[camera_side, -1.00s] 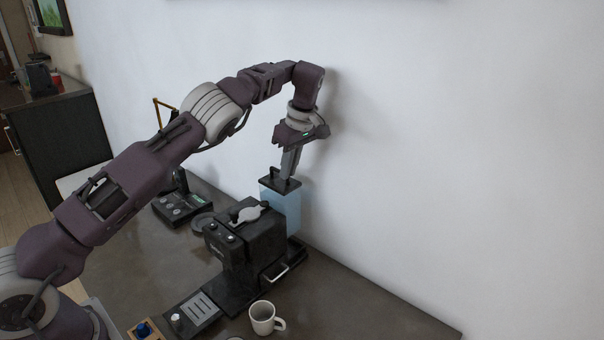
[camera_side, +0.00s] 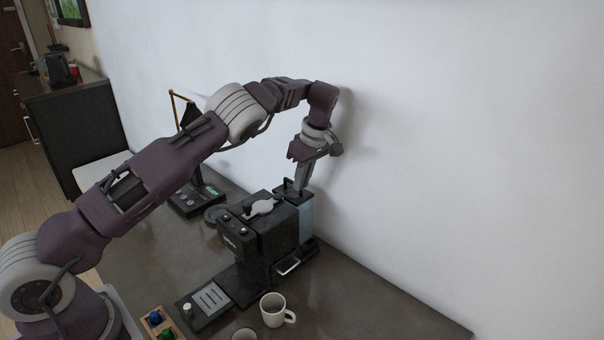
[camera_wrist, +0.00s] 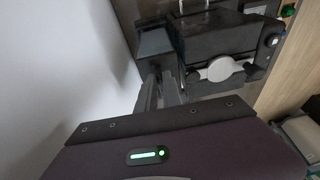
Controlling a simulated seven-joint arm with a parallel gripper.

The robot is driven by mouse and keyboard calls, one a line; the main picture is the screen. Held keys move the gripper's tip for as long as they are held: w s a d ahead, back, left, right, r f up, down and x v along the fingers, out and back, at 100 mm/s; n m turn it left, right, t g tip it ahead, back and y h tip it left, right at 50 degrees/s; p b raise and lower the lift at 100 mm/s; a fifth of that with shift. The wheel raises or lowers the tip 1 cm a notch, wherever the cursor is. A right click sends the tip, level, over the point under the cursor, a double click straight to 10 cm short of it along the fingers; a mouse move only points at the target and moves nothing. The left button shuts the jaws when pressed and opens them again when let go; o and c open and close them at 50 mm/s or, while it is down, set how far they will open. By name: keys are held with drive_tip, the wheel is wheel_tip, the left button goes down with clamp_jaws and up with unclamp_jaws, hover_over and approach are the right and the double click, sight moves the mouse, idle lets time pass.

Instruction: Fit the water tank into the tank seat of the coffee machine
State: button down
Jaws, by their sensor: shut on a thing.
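The water tank (camera_side: 306,222) is a pale blue, see-through box with a dark lid. It stands upright behind the black coffee machine (camera_side: 262,238), close to the wall. My gripper (camera_side: 299,190) is shut on the top of the tank, pointing down. In the wrist view my fingers (camera_wrist: 162,95) reach to the dark lid (camera_wrist: 156,40) beside the machine (camera_wrist: 222,45). The tank's lower end is near the machine's rear base; the machine and my gripper hide part of it, and I cannot tell whether it is fully down in the seat.
The white wall (camera_side: 430,150) is close behind the tank. A white mug (camera_side: 272,312) stands in front of the machine. A wooden box with capsules (camera_side: 157,320) is at the front left. A dark device (camera_side: 195,200) stands left of the machine. The counter's right side is clear.

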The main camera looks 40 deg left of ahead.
drive_tip(key=shift+f, duration=1.4)
drive_tip(key=c, duration=1.4)
unclamp_jaws()
drive_tip(key=shift+c, duration=0.2)
drive_tip(key=v, duration=0.7)
